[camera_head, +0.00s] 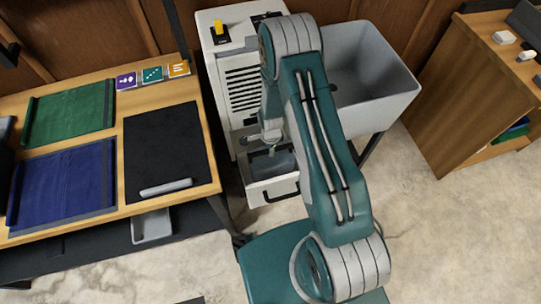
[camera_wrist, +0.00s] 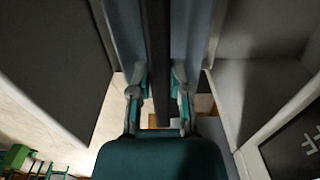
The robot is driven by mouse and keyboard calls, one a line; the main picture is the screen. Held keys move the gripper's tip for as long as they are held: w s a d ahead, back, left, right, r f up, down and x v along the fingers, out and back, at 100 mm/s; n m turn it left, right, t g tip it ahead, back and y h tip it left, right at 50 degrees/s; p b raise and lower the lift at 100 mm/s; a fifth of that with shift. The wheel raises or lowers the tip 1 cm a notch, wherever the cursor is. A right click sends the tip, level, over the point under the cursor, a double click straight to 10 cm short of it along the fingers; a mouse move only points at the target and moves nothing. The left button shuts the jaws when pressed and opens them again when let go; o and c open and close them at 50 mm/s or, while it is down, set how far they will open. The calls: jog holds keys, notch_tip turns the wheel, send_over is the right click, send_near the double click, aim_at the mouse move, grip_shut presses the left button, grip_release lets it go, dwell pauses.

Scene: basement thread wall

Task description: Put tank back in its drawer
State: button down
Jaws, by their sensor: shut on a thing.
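The white machine (camera_head: 212,62) with dark vent slits stands at the middle back, and its drawer (camera_head: 262,194) is pulled out at the bottom front. A grey-blue tank (camera_head: 268,166) shows in the drawer opening, below my gripper (camera_head: 271,138). In the wrist view my gripper (camera_wrist: 159,82) is shut on a dark bar (camera_wrist: 158,45), which appears to be the tank's handle. Blue-grey tank surfaces (camera_wrist: 126,38) lie on both sides of the bar. My arm hides part of the machine, and how deep the tank sits is hard to tell.
A grey basin (camera_head: 385,98) stands to the right of the machine. A wooden table (camera_head: 205,190) with green, blue and black mats is close on the left. A small grey bin (camera_head: 151,227) is under the table's front edge. A wooden shelf (camera_head: 455,100) stands far right; open floor lies between.

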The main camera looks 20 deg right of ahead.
jog(key=shift+a+f, duration=0.1)
jog(key=shift+f, duration=1.85)
jog(key=c, duration=0.6)
grip_release()
